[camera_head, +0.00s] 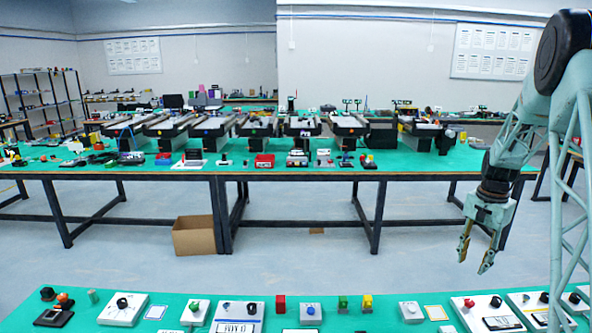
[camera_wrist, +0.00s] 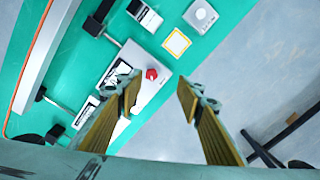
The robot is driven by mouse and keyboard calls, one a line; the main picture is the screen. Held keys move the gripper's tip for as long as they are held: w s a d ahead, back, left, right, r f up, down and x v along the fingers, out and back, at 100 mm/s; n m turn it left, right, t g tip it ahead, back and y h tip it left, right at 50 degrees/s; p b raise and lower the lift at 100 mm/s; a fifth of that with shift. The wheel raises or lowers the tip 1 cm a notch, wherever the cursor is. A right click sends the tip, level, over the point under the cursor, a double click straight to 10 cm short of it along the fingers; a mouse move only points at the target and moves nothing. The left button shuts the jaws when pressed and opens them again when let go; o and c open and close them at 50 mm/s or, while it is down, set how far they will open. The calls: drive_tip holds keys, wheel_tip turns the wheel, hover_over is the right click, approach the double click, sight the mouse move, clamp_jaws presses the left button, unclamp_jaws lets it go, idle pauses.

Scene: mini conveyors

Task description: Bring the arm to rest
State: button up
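My arm (camera_head: 520,140) reaches in from the right side of the head view and bends downward. My gripper (camera_head: 474,262) hangs over the floor gap between the far bench and the near bench. Its two yellowish fingers are apart, with nothing between them. In the wrist view my gripper (camera_wrist: 158,95) is also open and empty. A white box with a red knob (camera_wrist: 151,74) lies on the green bench below, showing between and to the left of the fingers.
The far green bench (camera_head: 130,168) carries a row of mini conveyors (camera_head: 212,126). The near green bench (camera_head: 180,300) carries button boxes, including a white one with a red button (camera_head: 470,303). A cardboard box (camera_head: 194,236) stands on the floor. The aisle between the benches is otherwise mostly clear.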

drive_tip(key=s+a+r+n+t, duration=0.1)
drive_tip(key=s+a+r+n, duration=0.1)
drive_tip(key=s+a+r, duration=0.45)
drive_tip(key=s+a+r+n, duration=0.2)
drive_tip(key=s+a+r, duration=0.2)
drive_tip(key=a+r, duration=0.6)
drive_tip(key=s+a+r+n+t, duration=0.1)
drive_tip(key=s+a+r+n, duration=0.1)
drive_tip(key=s+a+r, duration=0.5)
drive_tip(key=s+a+r+n, duration=0.3)
drive_tip(key=s+a+r, duration=0.4)
drive_tip(key=s+a, duration=0.6)
drive_tip(key=s+a+f+n, duration=0.1)
drive_tip(key=s+a, duration=0.1)
drive_tip(key=s, duration=0.7)
drive_tip(key=s+a+f+n+t, duration=0.1)
drive_tip(key=s+a+n, duration=0.1)
drive_tip(key=s, duration=0.6)
drive_tip(key=shift+s+a+t, duration=0.3)
drive_tip(key=shift+s+a, duration=0.1)
drive_tip(key=shift+a, duration=0.3)
